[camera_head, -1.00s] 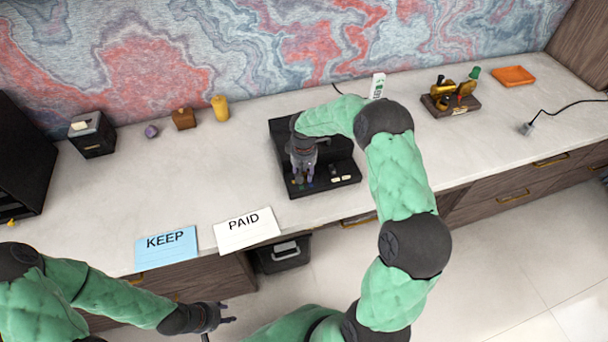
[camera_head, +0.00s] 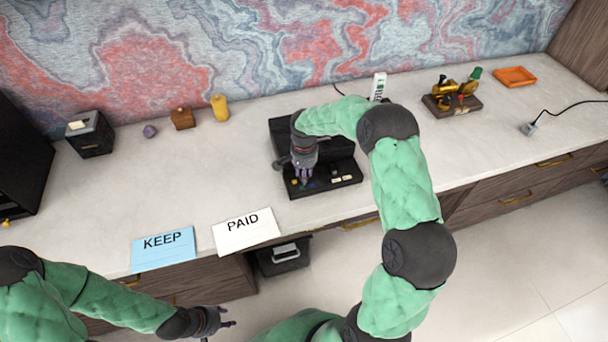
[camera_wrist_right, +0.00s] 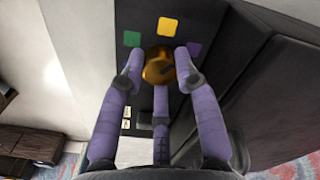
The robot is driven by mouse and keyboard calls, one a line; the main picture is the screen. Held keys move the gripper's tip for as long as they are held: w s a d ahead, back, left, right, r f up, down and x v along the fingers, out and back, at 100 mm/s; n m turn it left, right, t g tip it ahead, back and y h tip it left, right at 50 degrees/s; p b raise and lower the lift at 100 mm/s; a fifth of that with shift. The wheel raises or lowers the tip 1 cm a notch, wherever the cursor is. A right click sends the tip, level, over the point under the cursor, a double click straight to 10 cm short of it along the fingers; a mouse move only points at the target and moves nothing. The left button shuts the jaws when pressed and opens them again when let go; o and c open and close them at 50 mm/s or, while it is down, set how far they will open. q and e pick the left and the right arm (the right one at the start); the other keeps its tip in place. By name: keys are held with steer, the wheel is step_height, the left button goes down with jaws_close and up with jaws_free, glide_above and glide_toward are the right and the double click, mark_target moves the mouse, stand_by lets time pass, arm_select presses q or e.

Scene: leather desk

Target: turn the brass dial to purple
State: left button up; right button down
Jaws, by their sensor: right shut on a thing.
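The brass dial (camera_wrist_right: 158,68) is on the black device (camera_head: 345,181) on the desk. Green (camera_wrist_right: 131,39), yellow (camera_wrist_right: 168,27) and purple (camera_wrist_right: 194,48) patches lie around its far side in the right wrist view. My right gripper (camera_head: 304,179) points down over the device's front panel. In the wrist view its purple fingers (camera_wrist_right: 158,72) are shut on the dial, one on each side and one at the near edge. I cannot tell clearly which patch the dial points to. My left gripper (camera_head: 229,317) is open and empty in front of the desk, low in the head view.
A blue KEEP card (camera_head: 163,250) and a white PAID card (camera_head: 245,231) lie at the desk's front edge. A black box (camera_head: 90,134), a yellow object (camera_head: 220,108) and a wooden block (camera_head: 182,118) stand at the back left. A brass instrument (camera_head: 455,98) and orange tray (camera_head: 515,76) are at the back right.

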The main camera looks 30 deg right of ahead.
steer(key=m, duration=0.3)
steer(key=m+b, duration=0.1)
steer(key=m, duration=0.1)
steer(key=shift+w+d+r, duration=0.15)
steer(key=shift+d, duration=0.1)
steer(key=shift+m, duration=0.4)
steer(key=c, duration=0.9)
jaws_free()
steer(key=shift+d, duration=0.15)
step_height(320, 180, up, 12)
